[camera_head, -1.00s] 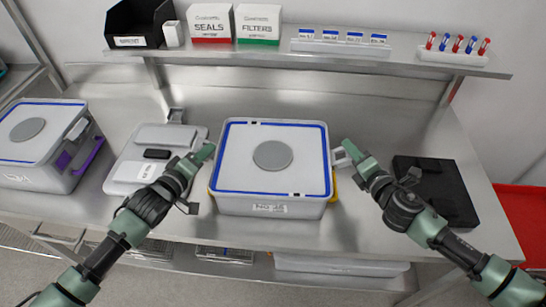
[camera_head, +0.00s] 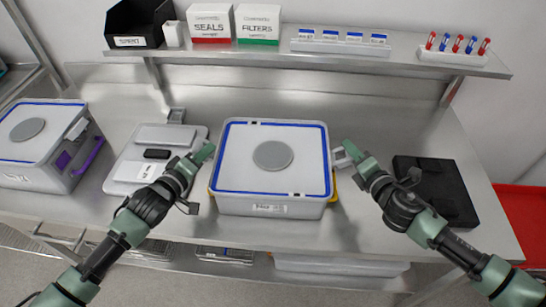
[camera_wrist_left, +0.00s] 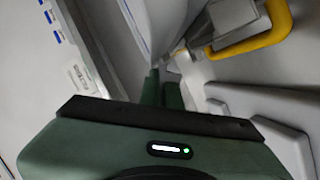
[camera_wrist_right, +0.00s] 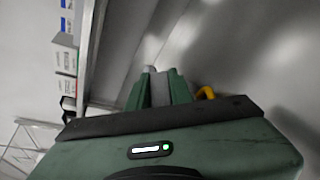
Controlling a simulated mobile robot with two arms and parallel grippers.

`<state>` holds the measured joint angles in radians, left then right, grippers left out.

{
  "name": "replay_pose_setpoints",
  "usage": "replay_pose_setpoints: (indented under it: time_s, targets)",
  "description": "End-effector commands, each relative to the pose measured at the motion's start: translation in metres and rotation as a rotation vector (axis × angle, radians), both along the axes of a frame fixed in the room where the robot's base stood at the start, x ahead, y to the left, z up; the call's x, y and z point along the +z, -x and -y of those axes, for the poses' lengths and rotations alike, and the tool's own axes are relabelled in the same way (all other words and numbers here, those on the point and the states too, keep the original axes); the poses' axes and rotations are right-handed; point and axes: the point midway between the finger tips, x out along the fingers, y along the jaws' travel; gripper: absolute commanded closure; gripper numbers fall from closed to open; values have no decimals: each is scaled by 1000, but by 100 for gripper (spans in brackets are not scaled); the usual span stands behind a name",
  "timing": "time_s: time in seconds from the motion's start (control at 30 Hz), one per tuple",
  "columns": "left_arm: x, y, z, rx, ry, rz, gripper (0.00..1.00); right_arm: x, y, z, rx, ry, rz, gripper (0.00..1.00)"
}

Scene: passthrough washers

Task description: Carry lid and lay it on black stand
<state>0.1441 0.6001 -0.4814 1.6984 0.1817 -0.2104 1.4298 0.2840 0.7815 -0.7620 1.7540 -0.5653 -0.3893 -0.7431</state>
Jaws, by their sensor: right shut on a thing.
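The lid (camera_head: 240,172), pale with a blue border and a grey disc in its middle, lies on the grey box (camera_head: 230,205) in the centre. My left gripper (camera_head: 207,153) is at the lid's left edge; its fingers (camera_wrist_left: 163,88) are close together, and their hold is unclear. My right gripper (camera_head: 346,154) is at the right edge, shut on a grey part of the lid, which shows between its fingers (camera_wrist_right: 160,88). The black stand (camera_head: 435,190) lies flat on the bench to the right, partly behind my right arm.
A second lidded box (camera_head: 40,172) with a purple latch stands at the far left. A grey scale-like device (camera_head: 125,172) is left of the central box. A shelf (camera_head: 280,58) with boxes and tube racks spans the back. Bare bench lies between the central box and stand.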

Motion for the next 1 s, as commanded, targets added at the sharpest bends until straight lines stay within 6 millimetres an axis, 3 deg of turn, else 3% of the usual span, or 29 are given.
replay_pose_setpoints:
  time_s: [0.27,0.73,1.0]
  targets:
    - [7,-1,-1,2,-1,3,100,6,0,1,-1,1,1,100]
    - [48,-1,-1,2,-1,4,100,48,-1,1,-2,1,2,100]
    - [52,-1,-1,2,-1,4,100,51,-1,1,-2,1,2,100]
